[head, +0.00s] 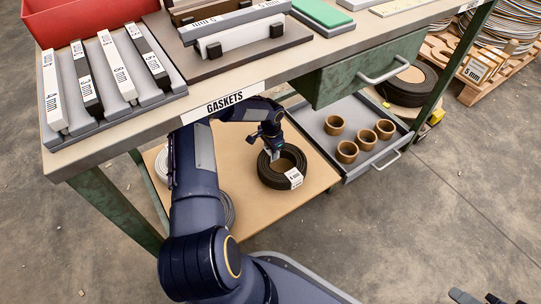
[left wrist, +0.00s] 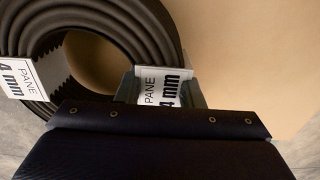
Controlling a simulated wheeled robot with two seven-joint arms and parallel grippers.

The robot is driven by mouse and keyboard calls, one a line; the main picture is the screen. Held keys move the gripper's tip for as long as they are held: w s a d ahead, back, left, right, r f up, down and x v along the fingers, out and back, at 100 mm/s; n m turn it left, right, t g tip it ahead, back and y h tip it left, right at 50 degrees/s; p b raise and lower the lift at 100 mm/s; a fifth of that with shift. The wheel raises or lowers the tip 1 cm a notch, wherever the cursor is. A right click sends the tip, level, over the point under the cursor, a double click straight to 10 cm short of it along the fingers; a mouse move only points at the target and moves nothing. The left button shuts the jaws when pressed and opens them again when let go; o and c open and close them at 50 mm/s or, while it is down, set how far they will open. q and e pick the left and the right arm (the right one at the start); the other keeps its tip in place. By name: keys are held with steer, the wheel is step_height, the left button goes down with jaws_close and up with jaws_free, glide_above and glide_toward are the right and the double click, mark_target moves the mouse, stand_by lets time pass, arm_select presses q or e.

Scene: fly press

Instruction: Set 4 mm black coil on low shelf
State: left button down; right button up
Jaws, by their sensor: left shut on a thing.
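The black coil (head: 283,170) with a white 4 mm label lies flat on the low shelf (head: 250,195) under the bench. In the left wrist view the coil (left wrist: 160,25) fills the upper left, with two labels reading "PANE 4 mm". My left gripper (head: 273,152) reaches down under the bench top and is shut on the coil's wall at its far left side. In the left wrist view its fingers (left wrist: 163,90) are around the wall at one label. My right gripper (head: 483,298) shows only partly at the bottom right, empty floor around it.
Another grey coil (head: 228,210) lies on the shelf, partly behind my left arm. A pulled-out grey drawer (head: 350,170) holds several brown rings. The bench top edge marked GASKETS (head: 237,98) overhangs the shelf. Bare shelf lies around the black coil.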

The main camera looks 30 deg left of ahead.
arm_select(q)
step_height(320, 180, down, 2)
steer(key=shift+a+f+b, duration=0.1)
steer(key=shift+f+b, duration=0.1)
steer(key=shift+b, duration=0.1)
steer(key=c, duration=1)
jaws_free()
steer(key=shift+f, duration=0.1)
steer(key=shift+o, duration=0.2)
step_height(320, 180, up, 8)
steer(key=p, duration=0.3)
steer(key=shift+f+p, duration=0.1)
steer(key=shift+p, duration=0.25)
